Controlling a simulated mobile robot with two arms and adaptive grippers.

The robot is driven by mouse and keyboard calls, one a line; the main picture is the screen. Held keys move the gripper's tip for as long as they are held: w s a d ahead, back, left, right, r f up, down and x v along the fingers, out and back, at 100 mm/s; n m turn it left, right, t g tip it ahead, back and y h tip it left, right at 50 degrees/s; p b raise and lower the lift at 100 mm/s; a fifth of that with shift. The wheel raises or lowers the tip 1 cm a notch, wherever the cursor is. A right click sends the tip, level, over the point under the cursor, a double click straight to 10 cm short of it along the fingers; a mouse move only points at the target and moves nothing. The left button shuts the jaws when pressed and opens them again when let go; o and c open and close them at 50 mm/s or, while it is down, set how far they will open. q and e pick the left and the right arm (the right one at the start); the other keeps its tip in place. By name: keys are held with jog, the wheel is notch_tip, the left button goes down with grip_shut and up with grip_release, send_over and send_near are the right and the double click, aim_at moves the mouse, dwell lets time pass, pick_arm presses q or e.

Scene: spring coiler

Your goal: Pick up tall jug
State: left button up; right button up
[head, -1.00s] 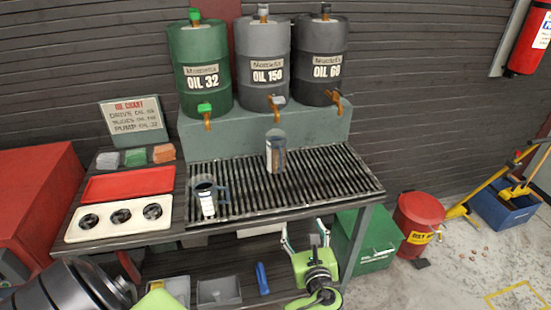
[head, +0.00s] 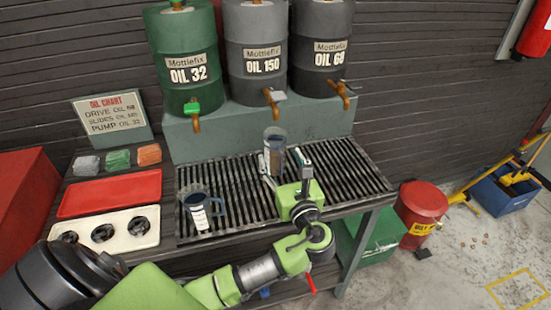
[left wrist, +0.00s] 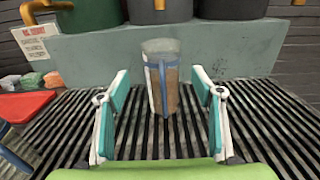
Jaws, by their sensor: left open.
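The tall jug (head: 274,146) stands upright on the slatted grate (head: 236,210), below the OIL 150 drum. It is clear, with a blue handle and brown see-through sides. My left gripper (head: 285,161) reaches over the grate to the jug's near side. In the left wrist view the tall jug (left wrist: 162,80) stands ahead, between the lines of the two open fingers (left wrist: 162,100). The fingers look apart from the jug, with a gap on both sides. A shorter jug (head: 200,210) with a dark handle stands at the grate's left. My right gripper is not in view.
Three oil drums with taps stand on a ledge behind the grate; the middle drum (head: 256,50) is above the tall jug. A red tray (head: 110,193) and a white tray with round holes (head: 150,226) lie left. The grate's right side is clear.

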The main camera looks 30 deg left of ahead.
aim_at(278, 151)
pick_arm(q)
jog(key=shift+x, duration=0.95)
jog(key=shift+w+a, duration=0.2)
jog(key=x, duration=0.4)
jog(key=shift+w+a+f+p, duration=0.1)
jog(key=shift+w+a+p, duration=0.1)
jog(key=shift+w+p, duration=0.15)
jog(key=shift+c, duration=1.4)
jog(key=c, duration=1.3)
grip_shut()
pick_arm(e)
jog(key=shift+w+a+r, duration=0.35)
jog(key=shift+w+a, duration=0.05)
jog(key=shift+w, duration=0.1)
